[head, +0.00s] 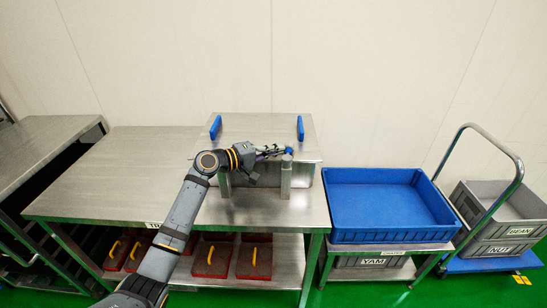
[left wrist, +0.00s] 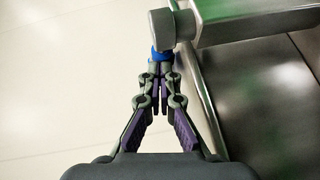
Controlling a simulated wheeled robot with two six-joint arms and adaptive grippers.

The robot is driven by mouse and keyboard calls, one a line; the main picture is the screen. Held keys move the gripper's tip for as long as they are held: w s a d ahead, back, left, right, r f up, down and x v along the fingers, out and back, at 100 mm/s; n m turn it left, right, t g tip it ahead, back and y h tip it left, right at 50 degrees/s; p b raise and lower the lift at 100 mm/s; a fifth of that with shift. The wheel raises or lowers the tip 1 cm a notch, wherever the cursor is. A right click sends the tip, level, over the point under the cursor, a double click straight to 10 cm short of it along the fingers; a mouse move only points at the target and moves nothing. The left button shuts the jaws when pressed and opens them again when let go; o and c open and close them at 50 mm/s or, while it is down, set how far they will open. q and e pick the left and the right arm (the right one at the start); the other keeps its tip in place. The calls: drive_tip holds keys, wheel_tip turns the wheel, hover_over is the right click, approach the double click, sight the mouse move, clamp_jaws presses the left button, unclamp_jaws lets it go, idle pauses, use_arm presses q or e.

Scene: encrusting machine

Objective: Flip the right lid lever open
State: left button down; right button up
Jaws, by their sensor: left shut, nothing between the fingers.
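The steel machine (head: 245,125) stands on the steel table, with two upright metal lever posts at its front. The right lever (head: 286,178) is the post on the right, and a small blue part shows at its top. My left gripper (head: 280,151) reaches across the machine front to the top of this post. In the left wrist view its fingers (left wrist: 161,78) are shut and empty, with the tips close against the blue part (left wrist: 160,54) below a round metal bar end. I cannot tell whether they touch. My right gripper is not in view.
Two blue handles (head: 215,127) (head: 300,128) stand on the machine's lid. A blue tray (head: 380,232) is to the right, with a trolley (head: 485,264) carrying grey crates beyond. Red boxes (head: 212,266) sit on the lower shelf. The table left of the machine (head: 100,170) is clear.

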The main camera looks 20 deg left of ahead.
sight(288, 148)
use_arm(q)
drive_tip(key=shift+w+d+f+b, duration=0.25)
drive_tip(key=shift+w+b, duration=0.1)
drive_tip(key=shift+b, duration=0.25)
drive_tip(key=shift+w+d+r, duration=0.3)
drive_tip(key=shift+w+d, duration=0.05)
drive_tip(key=shift+d, duration=0.1)
drive_tip(key=shift+w+d+p, duration=0.25)
drive_tip(key=shift+d+p, duration=0.05)
drive_tip(key=shift+d, duration=0.15)
drive_tip(key=shift+w+d+p, duration=0.2)
drive_tip(key=shift+d+p, duration=0.05)
drive_tip(key=shift+d, duration=0.35)
idle(0.4)
drive_tip(key=v, duration=1.2)
drive_tip(key=shift+w+a, duration=0.1)
drive_tip(key=shift+a, duration=0.1)
